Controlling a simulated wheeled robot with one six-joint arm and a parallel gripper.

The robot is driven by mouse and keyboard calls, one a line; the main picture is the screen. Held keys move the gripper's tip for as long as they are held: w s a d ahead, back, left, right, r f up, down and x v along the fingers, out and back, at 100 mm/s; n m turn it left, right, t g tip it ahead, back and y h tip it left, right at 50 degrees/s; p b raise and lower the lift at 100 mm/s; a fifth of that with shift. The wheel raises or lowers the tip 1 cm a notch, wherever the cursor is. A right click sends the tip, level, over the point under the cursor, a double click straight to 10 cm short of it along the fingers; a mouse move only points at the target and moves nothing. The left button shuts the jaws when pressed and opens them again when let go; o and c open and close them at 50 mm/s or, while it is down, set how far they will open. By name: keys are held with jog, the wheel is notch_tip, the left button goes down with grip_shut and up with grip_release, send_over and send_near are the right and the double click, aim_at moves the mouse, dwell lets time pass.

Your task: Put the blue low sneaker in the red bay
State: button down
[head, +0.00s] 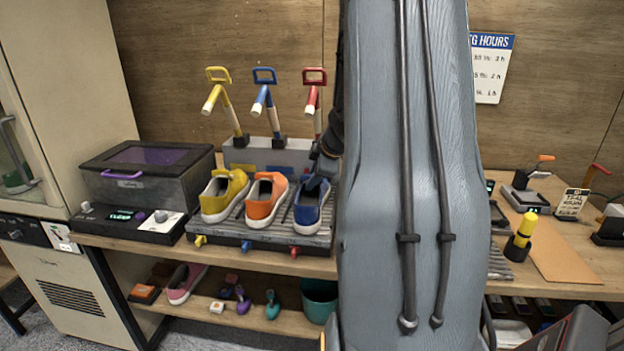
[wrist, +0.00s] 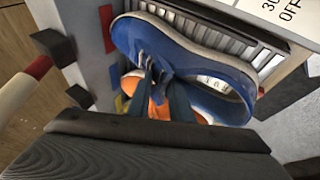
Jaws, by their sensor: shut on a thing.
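In the wrist view the blue sneaker (wrist: 205,72) fills the space ahead of the fingers (wrist: 160,95). I cannot tell whether its sole touches the slats. The orange sneaker (head: 265,200) is beside it, in the middle bay.
A yellow sneaker (head: 224,195) stands in the left bay. Yellow (head: 218,77) and blue (head: 264,77) handles rise behind the rack. A dark lidded box (head: 147,170) is at the left. A pink shoe (head: 184,282) and small items are on the lower shelf.

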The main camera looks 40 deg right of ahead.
jog(key=shift+f, duration=0.1)
jog(key=c, duration=1.5)
grip_release()
jog(key=p+v, duration=0.2)
jog(key=v, duration=0.2)
jog(key=a+p+v, duration=0.1)
jog(key=p+v, duration=0.2)
jog(key=v, duration=0.1)
jog(key=w+p+v, duration=0.1)
jog(key=p+v, duration=0.1)
jog(key=v, duration=0.3)
jog(key=shift+a+r+p, duration=0.4)
jog(key=shift+w, duration=0.1)
